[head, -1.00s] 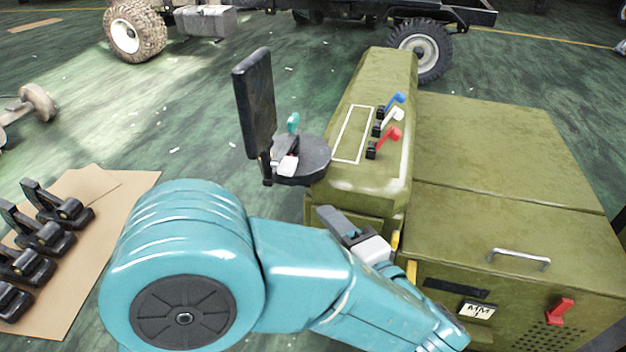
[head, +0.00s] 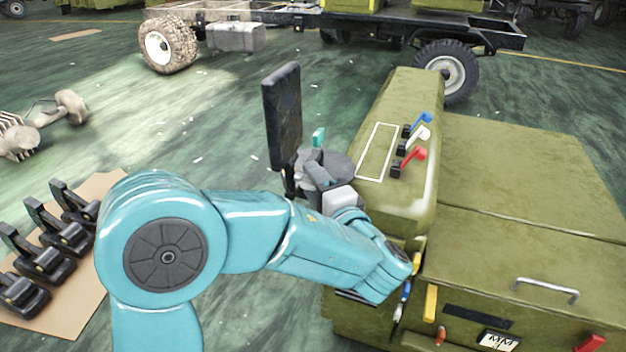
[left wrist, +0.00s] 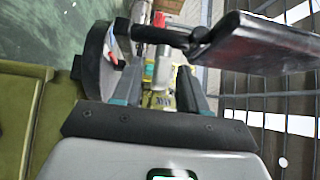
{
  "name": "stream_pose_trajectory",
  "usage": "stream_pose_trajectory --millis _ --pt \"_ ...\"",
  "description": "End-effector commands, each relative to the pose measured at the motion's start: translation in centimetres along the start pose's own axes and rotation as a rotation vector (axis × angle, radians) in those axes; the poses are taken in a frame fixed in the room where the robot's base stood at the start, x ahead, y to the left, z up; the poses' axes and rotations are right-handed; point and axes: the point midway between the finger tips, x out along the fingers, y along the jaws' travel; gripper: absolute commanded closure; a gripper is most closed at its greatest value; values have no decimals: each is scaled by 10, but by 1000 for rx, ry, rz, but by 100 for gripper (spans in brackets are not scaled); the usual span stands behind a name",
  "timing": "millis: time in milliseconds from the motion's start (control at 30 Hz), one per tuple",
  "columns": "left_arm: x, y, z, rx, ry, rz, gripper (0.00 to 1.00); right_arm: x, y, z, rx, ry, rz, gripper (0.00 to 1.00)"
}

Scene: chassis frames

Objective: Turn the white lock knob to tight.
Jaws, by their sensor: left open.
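My left gripper (head: 316,172) is open at the round dark base of an upright black panel (head: 282,115) on a post. In the left wrist view its two fingers (left wrist: 162,92) stand apart, on either side of a pale cylindrical piece (left wrist: 163,68) that looks like the white lock knob. I cannot tell whether they touch it. In the head view the gripper hides the knob. A teal knob (head: 318,137) stands up just behind the gripper. The panel also shows in the left wrist view (left wrist: 270,45). My right gripper is not in view.
Blue (head: 422,118), white (head: 418,134) and red (head: 414,154) levers stand on the olive cabinet (head: 405,195) to the right. Several black clamps (head: 45,252) lie on cardboard at left. A truck chassis (head: 340,25) stands behind.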

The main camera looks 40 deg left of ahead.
Motion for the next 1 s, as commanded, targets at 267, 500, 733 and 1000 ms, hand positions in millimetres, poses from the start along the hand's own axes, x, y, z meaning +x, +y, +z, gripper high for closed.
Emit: stream_pose_trajectory --millis 267,500,733,1000 --pt "11 0 -1 1 2 0 57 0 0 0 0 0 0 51" --pt "10 0 -1 1 2 0 90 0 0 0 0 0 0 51" --pt "10 0 -1 3 2 2 100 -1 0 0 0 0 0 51" --pt "10 -4 -1 55 2 55 100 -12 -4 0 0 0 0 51"
